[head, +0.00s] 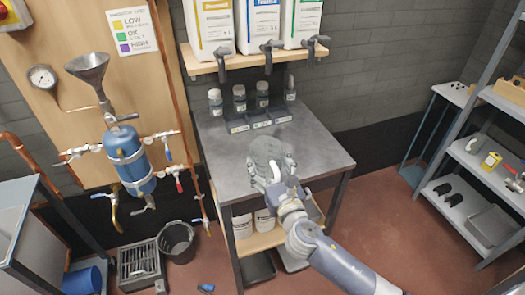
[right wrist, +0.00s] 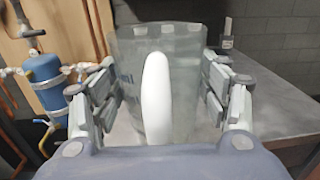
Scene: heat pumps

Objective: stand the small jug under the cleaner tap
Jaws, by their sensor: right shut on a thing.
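The small jug (head: 266,150) is clear grey with a white handle, over the grey table's top. My right gripper (head: 274,178) is shut on it from the front. In the right wrist view the jug (right wrist: 187,75) is between the fingers, its white handle facing the camera. I cannot tell whether its base touches the table. Three taps hang from the shelf behind: a left tap (head: 222,63), a middle tap (head: 269,54) and a right tap (head: 314,46). Their canisters have yellow, blue and green labels; I cannot read which is the cleaner. My left gripper is not in view.
The table's top (head: 325,158) is bare to the right of the jug. A blue vessel with pipes (head: 128,160) is on the board at left. A shelf rack (head: 467,190) stands at right.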

